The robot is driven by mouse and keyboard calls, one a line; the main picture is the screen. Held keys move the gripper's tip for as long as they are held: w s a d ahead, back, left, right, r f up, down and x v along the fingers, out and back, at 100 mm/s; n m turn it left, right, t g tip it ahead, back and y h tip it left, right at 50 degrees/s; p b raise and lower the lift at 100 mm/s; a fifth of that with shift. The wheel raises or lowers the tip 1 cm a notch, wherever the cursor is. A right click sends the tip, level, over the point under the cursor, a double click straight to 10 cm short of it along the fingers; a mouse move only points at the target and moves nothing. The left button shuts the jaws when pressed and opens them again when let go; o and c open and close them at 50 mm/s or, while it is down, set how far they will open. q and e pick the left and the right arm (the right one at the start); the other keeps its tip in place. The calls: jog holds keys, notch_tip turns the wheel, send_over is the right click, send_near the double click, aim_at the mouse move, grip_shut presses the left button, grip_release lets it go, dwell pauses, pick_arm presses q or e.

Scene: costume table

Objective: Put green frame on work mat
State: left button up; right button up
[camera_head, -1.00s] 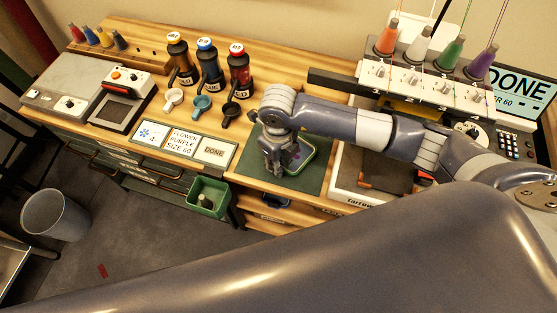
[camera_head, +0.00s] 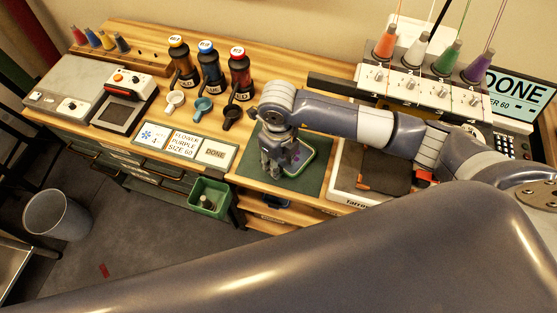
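The green frame (camera_head: 312,155) lies on the dark green work mat (camera_head: 308,184) in the middle of the table. It is a rounded hoop with pale cloth inside and a small purple patch. My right gripper (camera_head: 273,174) points down at the frame's left side and hides that part. I cannot tell whether its fingers touch the frame or how far apart they are. My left gripper is not in view.
Right of the mat is a white-based machine part (camera_head: 352,188) with a dark pad. The embroidery machine with thread cones (camera_head: 386,42) stands behind. Three bottles (camera_head: 209,66) and scoops stand left of my arm. A green bin (camera_head: 208,198) hangs at the front edge.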

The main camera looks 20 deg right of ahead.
notch_tip(320, 180, up, 10)
jog(key=p, duration=0.5)
jog(key=shift+f, duration=0.15)
